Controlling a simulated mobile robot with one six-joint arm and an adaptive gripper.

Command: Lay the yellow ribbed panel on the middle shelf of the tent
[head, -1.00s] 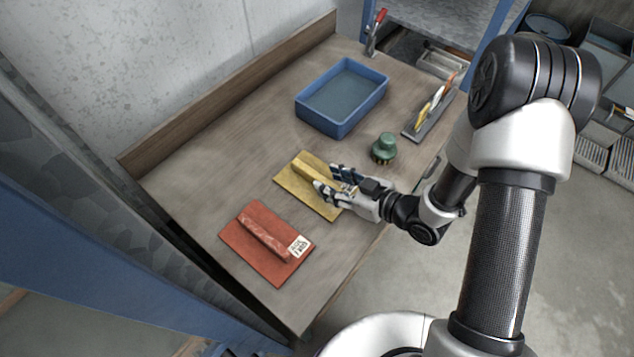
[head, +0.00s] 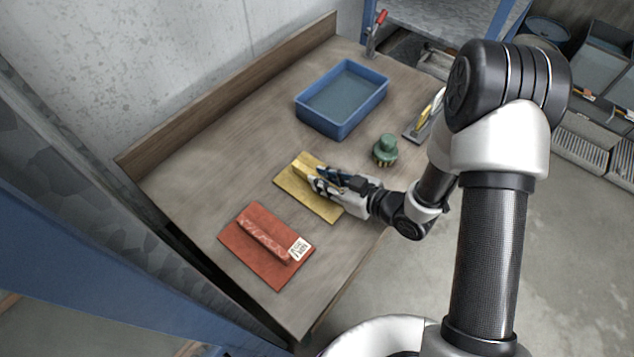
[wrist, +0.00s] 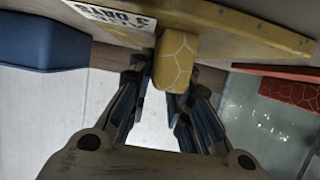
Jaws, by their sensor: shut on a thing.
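The yellow ribbed panel (head: 300,190) lies flat on the wooden workbench, with a raised rib along its middle. It also shows in the wrist view (wrist: 240,33), with a white label at one edge. My gripper (head: 318,180) is shut on the panel's rib, one finger on each side of it in the wrist view (wrist: 160,80). The fingers hide part of the rib in the head view. I cannot make out the tent or its middle shelf for certain in these views.
A red ribbed panel (head: 267,262) lies nearer on the workbench (head: 220,165). A blue tray (head: 322,124) and a green-topped brush (head: 385,150) stand beyond the yellow panel. A red-handled clamp (head: 374,35) is at the far edge. Blue posts (head: 110,270) stand at the left.

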